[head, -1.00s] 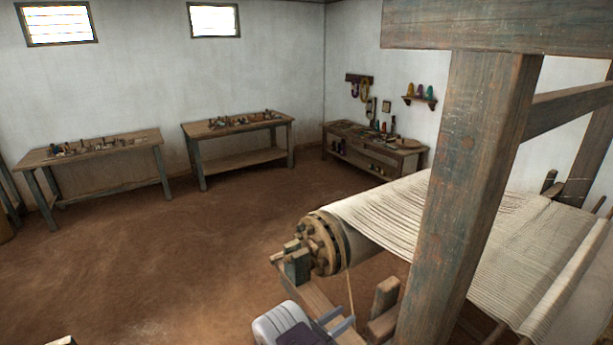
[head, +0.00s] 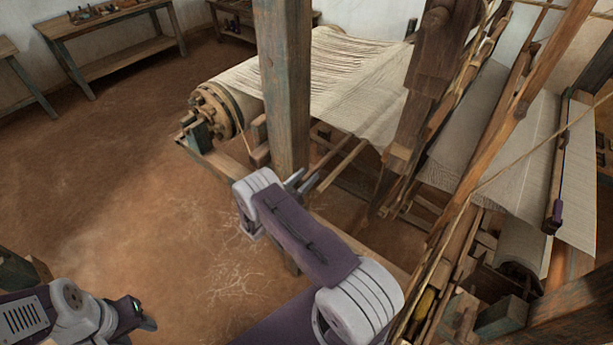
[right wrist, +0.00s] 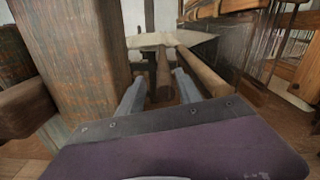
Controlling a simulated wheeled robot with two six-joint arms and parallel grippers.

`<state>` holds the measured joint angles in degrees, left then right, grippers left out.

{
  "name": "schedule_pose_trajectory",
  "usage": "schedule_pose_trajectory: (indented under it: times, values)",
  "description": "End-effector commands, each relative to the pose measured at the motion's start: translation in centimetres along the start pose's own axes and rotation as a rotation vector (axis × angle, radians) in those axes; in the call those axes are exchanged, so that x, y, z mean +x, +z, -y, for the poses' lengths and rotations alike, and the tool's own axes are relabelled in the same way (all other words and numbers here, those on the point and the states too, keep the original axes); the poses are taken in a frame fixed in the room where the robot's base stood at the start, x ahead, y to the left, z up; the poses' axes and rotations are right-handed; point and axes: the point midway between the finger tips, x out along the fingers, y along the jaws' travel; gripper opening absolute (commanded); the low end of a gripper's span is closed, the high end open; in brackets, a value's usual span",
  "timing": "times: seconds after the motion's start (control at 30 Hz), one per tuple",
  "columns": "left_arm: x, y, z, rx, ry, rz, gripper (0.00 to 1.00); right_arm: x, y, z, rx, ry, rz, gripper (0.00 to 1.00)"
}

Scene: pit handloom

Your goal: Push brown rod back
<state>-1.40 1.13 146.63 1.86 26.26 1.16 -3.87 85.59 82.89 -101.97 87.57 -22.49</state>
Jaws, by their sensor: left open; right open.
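Two brown rods run side by side below the cloth, beyond the thick upright post. In the head view the nearer brown rod (head: 343,166) is long and slanting, and the other (head: 325,160) is beside it, partly hidden. In the right wrist view one brown rod (right wrist: 163,72) shows end-on between my fingers and the second (right wrist: 202,76) passes just right of them. My right gripper (head: 303,182) is open beside the post, its fingers pointing at the rods; I cannot tell whether it touches. It also shows in the wrist view (right wrist: 159,80). My left gripper (head: 146,320) is open over the floor at lower left.
The thick wooden post (head: 283,90) stands close left of my right gripper; it also fills the left of the wrist view (right wrist: 75,55). The cloth (head: 350,85) stretches from the beam roller (head: 215,108). Loom frames crowd the right. The floor (head: 130,170) at left is clear.

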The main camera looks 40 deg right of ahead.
Motion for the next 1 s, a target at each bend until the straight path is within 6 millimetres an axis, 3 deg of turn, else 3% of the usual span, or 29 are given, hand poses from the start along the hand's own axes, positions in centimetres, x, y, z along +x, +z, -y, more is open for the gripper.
schedule_pose_trajectory:
  times: [0.27, 0.43, 1.0]
  values:
    - [-0.01, 0.04, -0.01, 0.0, 0.0, 0.0, 0.41, 0.34, 0.0, -0.01, -0.001, 0.001, 0.001, 0.41]
    - [-0.01, 0.04, 0.0, 0.0, 0.0, 0.001, 0.41, 0.32, 0.0, -0.02, -0.001, 0.001, 0.0, 0.0]
    - [0.01, 0.03, -0.01, 0.0, 0.0, 0.0, 0.41, 0.33, -0.13, 0.03, -0.002, 0.0, -0.003, 0.0]
